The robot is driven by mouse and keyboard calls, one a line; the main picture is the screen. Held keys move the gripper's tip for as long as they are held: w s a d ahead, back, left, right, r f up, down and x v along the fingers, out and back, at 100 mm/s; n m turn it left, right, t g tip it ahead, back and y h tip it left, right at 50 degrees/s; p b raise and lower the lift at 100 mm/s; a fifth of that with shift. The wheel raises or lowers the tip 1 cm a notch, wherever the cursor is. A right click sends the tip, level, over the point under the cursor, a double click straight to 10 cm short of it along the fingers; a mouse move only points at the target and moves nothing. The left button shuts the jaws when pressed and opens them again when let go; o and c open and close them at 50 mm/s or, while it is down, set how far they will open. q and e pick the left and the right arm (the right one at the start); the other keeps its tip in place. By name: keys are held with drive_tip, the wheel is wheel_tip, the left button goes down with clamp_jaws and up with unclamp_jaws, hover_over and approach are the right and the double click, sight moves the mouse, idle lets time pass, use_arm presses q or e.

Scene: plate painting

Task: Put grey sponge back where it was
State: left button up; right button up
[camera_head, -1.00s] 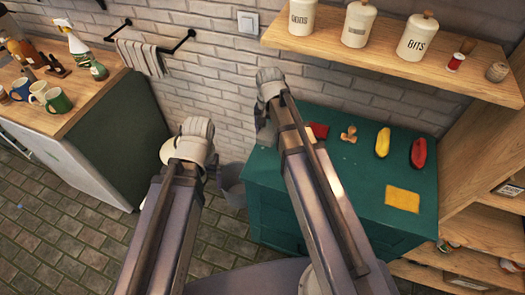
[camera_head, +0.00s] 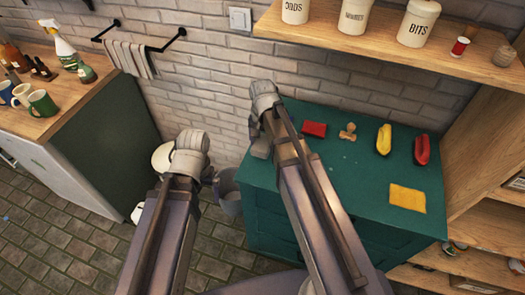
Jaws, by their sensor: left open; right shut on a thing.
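My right gripper (camera_head: 260,146) is at the left end of the green cabinet top (camera_head: 350,180), near the brick wall. My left gripper (camera_head: 207,176) is open, left of the cabinet and above the floor gap. Its fingers are mostly hidden by its wrist.
A red block (camera_head: 313,129), a small wooden piece (camera_head: 348,131), a yellow long item (camera_head: 384,139), a red long item (camera_head: 422,149) and a yellow square (camera_head: 407,197) lie on the cabinet. A grey bucket (camera_head: 229,192) stands left of it. A shelf (camera_head: 390,50) overhangs behind.

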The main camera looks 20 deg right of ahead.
sight(263, 149)
drive_tip(key=shift+f+b, duration=1.15)
drive_tip(key=shift+f, duration=0.4)
drive_tip(key=shift+f, duration=0.1)
drive_tip(key=shift+f+b, duration=0.15)
drive_tip(key=shift+b, duration=0.15)
drive_tip(key=o, duration=1.1)
drive_tip(key=shift+o, duration=0.2)
drive_tip(key=shift+r, duration=0.25)
wheel_tip(263, 149, up, 12)
drive_tip(key=p, duration=1.2)
drive_tip(key=shift+p, duration=0.3)
wheel_tip(263, 149, down, 12)
drive_tip(key=b, duration=1.2)
